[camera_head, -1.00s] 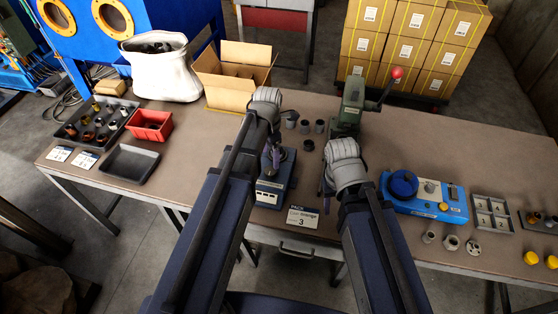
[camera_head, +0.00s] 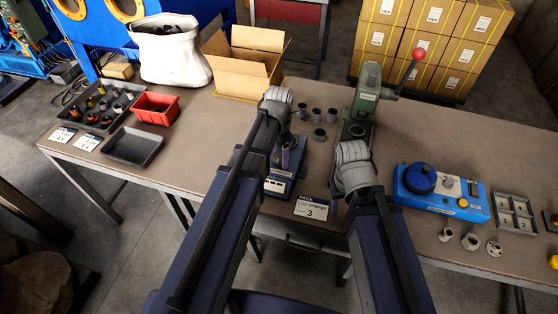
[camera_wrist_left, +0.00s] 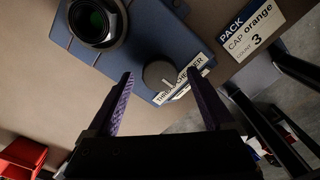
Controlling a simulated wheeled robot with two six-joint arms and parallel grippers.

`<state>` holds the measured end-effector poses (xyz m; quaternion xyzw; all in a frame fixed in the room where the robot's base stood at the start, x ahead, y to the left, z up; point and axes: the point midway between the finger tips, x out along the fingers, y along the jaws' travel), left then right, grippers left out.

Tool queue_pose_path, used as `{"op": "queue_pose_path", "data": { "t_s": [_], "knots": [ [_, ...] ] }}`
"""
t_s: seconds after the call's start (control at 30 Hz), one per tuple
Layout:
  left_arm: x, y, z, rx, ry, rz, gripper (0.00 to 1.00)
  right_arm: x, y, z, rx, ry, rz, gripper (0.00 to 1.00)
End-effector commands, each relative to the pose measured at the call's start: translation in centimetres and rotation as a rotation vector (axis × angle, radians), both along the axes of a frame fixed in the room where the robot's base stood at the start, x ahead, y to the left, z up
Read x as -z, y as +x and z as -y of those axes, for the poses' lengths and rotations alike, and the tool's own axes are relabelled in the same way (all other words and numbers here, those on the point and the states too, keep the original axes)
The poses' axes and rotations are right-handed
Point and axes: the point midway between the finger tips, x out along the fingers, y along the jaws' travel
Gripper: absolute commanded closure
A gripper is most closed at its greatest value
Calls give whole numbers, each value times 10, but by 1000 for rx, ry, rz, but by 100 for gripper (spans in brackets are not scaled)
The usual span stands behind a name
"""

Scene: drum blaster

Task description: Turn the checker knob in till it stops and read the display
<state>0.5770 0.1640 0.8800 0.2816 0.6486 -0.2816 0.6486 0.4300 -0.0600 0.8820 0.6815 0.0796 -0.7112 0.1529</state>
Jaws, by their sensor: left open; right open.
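The checker (camera_head: 276,187) is a blue box on the table, partly hidden behind my left arm in the head view. In the left wrist view the checker (camera_wrist_left: 143,48) shows a round dark socket with a greenish centre and a grey round knob (camera_wrist_left: 158,74) beside a partly hidden label. My left gripper (camera_wrist_left: 160,76) is open, its purple-lined fingers to either side of the knob in the picture; I cannot tell the height gap. It also shows in the head view (camera_head: 289,160). My right gripper (camera_head: 335,204) is open, mostly hidden by its own arm. No display reading is legible.
A card reading "PACK CAP orange 3" (camera_head: 312,207) lies right of the checker. Several grey caps (camera_head: 317,115) and a green press (camera_head: 363,95) stand behind. A blue device (camera_head: 440,188) is at right, a red bin (camera_head: 156,108) and black tray (camera_head: 132,147) at left.

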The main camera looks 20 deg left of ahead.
Motion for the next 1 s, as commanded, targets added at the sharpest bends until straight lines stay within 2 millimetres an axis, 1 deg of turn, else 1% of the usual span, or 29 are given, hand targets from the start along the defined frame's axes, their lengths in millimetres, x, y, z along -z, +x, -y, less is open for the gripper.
{"op": "queue_pose_path", "data": {
  "t_s": [0.03,0.07,0.37,1.0],
  "knots": [
    [6,0,0,0,0,0,14,6,0,0,0,0,0,50],
    [7,0,0,0,0,0,14,7,0,0,0,0,0,50],
    [6,0,0,0,0,0,15,6,0,0,0,0,0,50],
    [6,0,0,0,0,0,87,6,0,0,0,0,0,50]
  ]
}}
